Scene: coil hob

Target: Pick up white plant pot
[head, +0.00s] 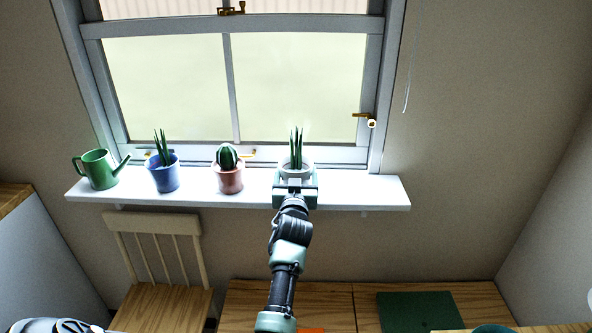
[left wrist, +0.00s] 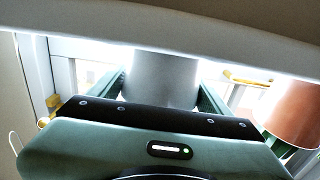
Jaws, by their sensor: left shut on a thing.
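The white plant pot (head: 296,172) with a spiky green plant is at the right part of the white window sill (head: 370,191). My left gripper (head: 295,185) is in front of it and shut on it, with one finger on each side. In the left wrist view the pot's pale wall (left wrist: 163,78) fills the space between the two fingers (left wrist: 163,92). The gripper hides the pot's lower part in the head view, so I cannot tell whether it touches the sill. My right gripper is not in view.
Left of the pot on the sill stand a terracotta pot with a cactus (head: 229,178), a blue pot (head: 163,177) and a green watering can (head: 99,169). The window (head: 300,85) is behind. A wooden chair (head: 158,240) and a wooden table (head: 240,300) are below. The sill's right end is clear.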

